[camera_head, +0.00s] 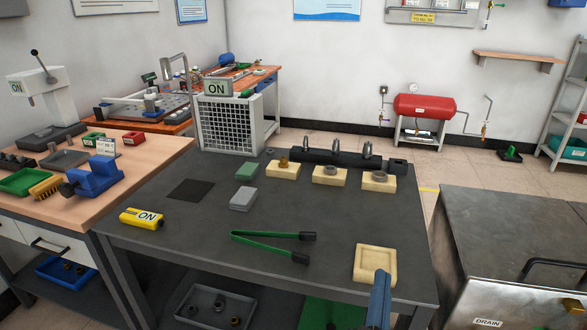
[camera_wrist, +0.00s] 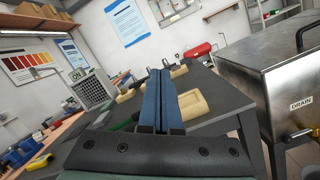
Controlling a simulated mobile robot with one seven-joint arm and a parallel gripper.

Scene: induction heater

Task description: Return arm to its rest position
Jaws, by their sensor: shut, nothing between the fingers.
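My gripper (camera_wrist: 160,102) shows in the wrist view as two long blue fingers pressed together, empty, pointing away over the dark table. In the head view the tip of a blue finger (camera_head: 379,300) shows at the bottom, in front of the near right corner of the table. An empty square cream tray (camera_head: 371,264) lies just behind it in the head view; the same tray (camera_wrist: 196,107) shows right of the fingers in the wrist view. The rest of my arm is out of the head view.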

